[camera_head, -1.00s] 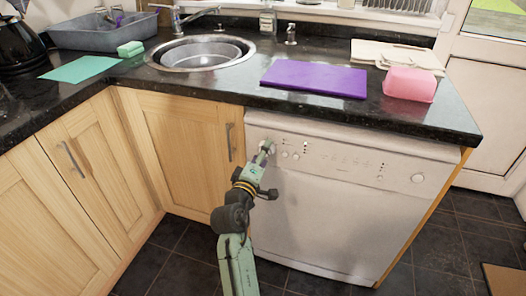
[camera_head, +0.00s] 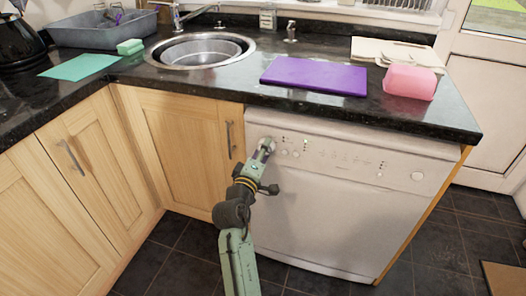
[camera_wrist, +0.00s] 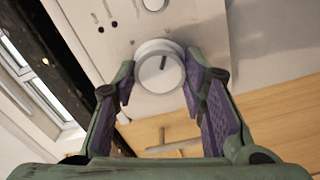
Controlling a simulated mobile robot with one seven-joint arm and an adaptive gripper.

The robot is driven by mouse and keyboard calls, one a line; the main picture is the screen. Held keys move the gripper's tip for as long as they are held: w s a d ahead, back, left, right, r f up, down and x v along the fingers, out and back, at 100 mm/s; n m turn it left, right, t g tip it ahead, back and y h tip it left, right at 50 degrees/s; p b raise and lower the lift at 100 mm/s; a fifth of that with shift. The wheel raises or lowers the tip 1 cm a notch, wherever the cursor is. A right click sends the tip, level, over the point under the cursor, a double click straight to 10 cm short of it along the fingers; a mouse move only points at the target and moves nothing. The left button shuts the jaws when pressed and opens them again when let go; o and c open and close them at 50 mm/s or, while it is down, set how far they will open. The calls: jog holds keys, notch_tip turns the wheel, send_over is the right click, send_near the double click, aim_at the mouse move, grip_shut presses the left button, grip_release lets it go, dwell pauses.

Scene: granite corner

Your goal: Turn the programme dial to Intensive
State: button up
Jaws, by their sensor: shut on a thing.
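The programme dial (camera_wrist: 159,68) is a round white knob with a dark pointer mark, on the white dishwasher front (camera_head: 335,215). In the wrist view the mark points up and slightly right. My gripper (camera_wrist: 160,66) is shut on the dial, one purple-padded finger on each side of its rim. In the head view my gripper (camera_head: 264,150) reaches the upper left of the dishwasher panel and mostly covers the dial. The programme labels are too small to read, so I cannot tell which one the mark faces.
Another round knob (camera_head: 417,177) is at the panel's far right. The dark worktop (camera_head: 420,118) overhangs above. A cupboard handle (camera_head: 229,140) is close on the left.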

jog(key=shift+c, duration=0.7)
jog(key=shift+f+b, duration=0.1)
jog(key=shift+b, duration=0.2)
jog(key=shift+s+d+m+b, duration=0.1)
jog(key=shift+d+m+b, duration=0.05)
jog(key=shift+m+b, duration=10.2)
jog(key=m+p, duration=0.3)
jog(key=shift+m, duration=0.25)
